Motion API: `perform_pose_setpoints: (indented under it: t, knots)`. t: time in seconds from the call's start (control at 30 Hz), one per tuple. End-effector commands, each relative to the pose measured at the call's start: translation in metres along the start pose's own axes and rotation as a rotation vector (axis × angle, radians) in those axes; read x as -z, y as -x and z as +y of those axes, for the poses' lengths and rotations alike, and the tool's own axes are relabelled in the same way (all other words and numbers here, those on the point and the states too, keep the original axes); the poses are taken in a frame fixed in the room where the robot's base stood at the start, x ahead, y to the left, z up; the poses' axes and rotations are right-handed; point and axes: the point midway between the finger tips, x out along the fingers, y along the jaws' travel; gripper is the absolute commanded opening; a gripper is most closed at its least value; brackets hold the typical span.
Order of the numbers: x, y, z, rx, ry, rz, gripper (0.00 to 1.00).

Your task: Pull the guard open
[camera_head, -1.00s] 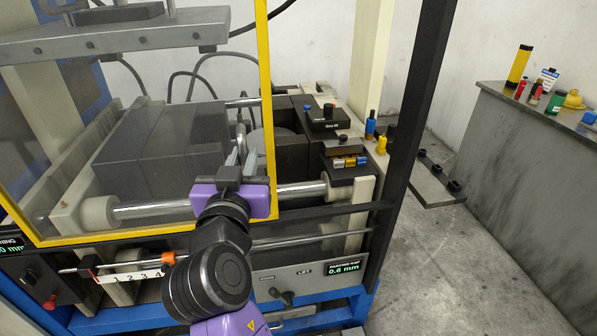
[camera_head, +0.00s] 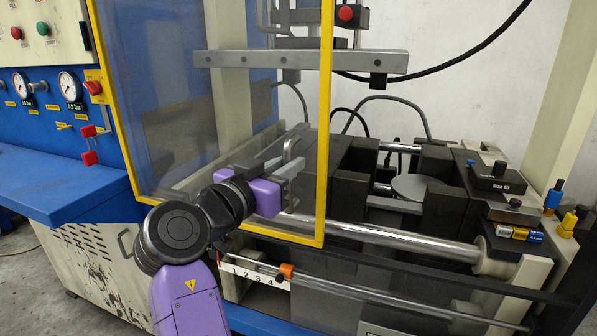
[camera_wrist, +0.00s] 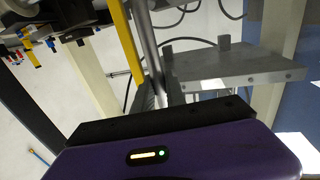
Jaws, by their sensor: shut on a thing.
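The guard (camera_head: 326,120) is a clear panel in a yellow frame, standing across the left part of the press in the head view. Its grey bar handle (camera_head: 291,146) is near the frame's right upright. My purple gripper (camera_head: 284,165) is at this handle, its fingers shut on it. In the wrist view the handle (camera_wrist: 150,50) rises from between my fingers (camera_wrist: 160,93), beside the yellow frame edge (camera_wrist: 126,45). The exact finger contact is small and partly hidden.
Right of the guard, the press bed shows dark blocks and a steel rod (camera_head: 390,237). A blue control panel with gauges (camera_head: 70,88) stands at the left, above a blue ledge (camera_head: 50,190). A numbered scale (camera_head: 250,274) with an orange marker runs below the guard.

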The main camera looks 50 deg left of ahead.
Motion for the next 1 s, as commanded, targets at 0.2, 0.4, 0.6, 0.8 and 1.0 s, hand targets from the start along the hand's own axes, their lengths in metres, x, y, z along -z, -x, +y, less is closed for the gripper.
perform_pose_setpoints:
  t: [0.2,0.4,0.6,0.8,1.0]
  knots:
    - [-0.001,-0.001,0.000,0.000,0.001,-0.002,0.00]
    - [-0.001,-0.001,0.000,0.000,0.001,-0.002,0.38]
    - [0.000,-0.001,0.001,0.000,0.000,-0.001,0.38]
    - [0.000,0.008,0.000,0.001,0.000,0.000,0.38]
    - [-0.001,0.040,-0.001,0.003,-0.001,0.000,0.38]
